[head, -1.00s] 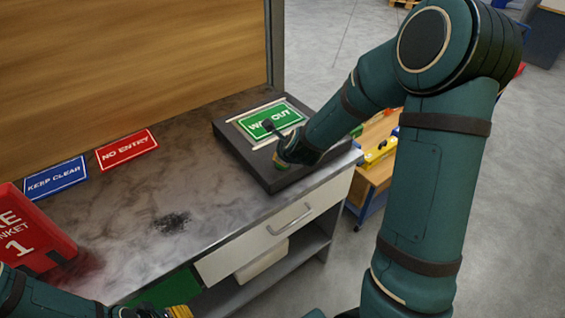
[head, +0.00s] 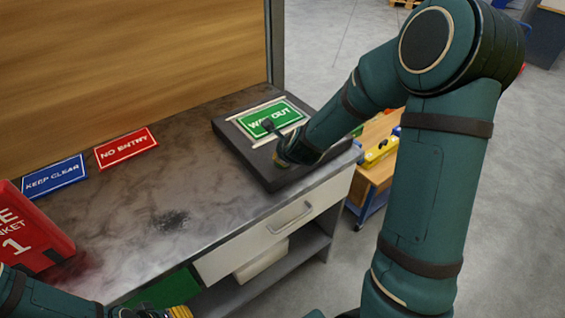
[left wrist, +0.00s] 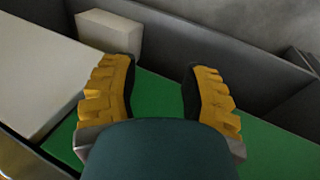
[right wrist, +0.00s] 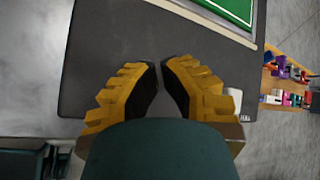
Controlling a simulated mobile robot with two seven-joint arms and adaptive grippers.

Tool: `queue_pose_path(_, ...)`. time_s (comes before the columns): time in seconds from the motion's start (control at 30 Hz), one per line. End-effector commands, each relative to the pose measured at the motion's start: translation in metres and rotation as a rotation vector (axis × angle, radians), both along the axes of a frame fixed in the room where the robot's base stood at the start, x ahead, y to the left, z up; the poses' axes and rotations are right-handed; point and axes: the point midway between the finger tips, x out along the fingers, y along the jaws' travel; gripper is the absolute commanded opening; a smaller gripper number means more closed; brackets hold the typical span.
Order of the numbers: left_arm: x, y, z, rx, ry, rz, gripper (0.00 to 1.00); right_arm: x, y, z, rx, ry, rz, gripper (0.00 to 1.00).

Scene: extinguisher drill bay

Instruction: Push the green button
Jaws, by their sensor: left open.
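I see no distinct green button. A green sign reading "WAY OUT" (head: 284,113) lies in a pale frame on a dark slab (head: 222,130) at the bench's right end. The sign's corner also shows at the top of the right wrist view (right wrist: 236,8). My left gripper (left wrist: 160,72) is open and empty, above a green surface (left wrist: 160,110).
A red "NO ENTRY" sign (head: 126,149), a blue "KEEP CLEAR" sign (head: 55,177) and a red blanket case (head: 28,235) are on the bench (head: 120,200). A drawer (head: 280,232) is below. A wooden cart (head: 375,175) stands to the right. The bench's middle is mostly clear.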

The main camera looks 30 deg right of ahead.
Motion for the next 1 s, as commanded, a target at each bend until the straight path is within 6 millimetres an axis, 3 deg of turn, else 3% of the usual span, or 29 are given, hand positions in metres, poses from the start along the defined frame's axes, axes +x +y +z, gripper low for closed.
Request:
queue_pose_path(0.67,0.0000,0.0000,-0.0058,0.000,0.000,0.000,0.47,0.0000,-0.0001,-0.0041,-0.001,0.000,0.001,0.00)
queue_pose_path(1.0,0.0000,0.0000,-0.0011,0.000,0.000,0.000,0.47,0.0001,-0.0002,0.0035,-0.001,-0.001,0.001,0.00)
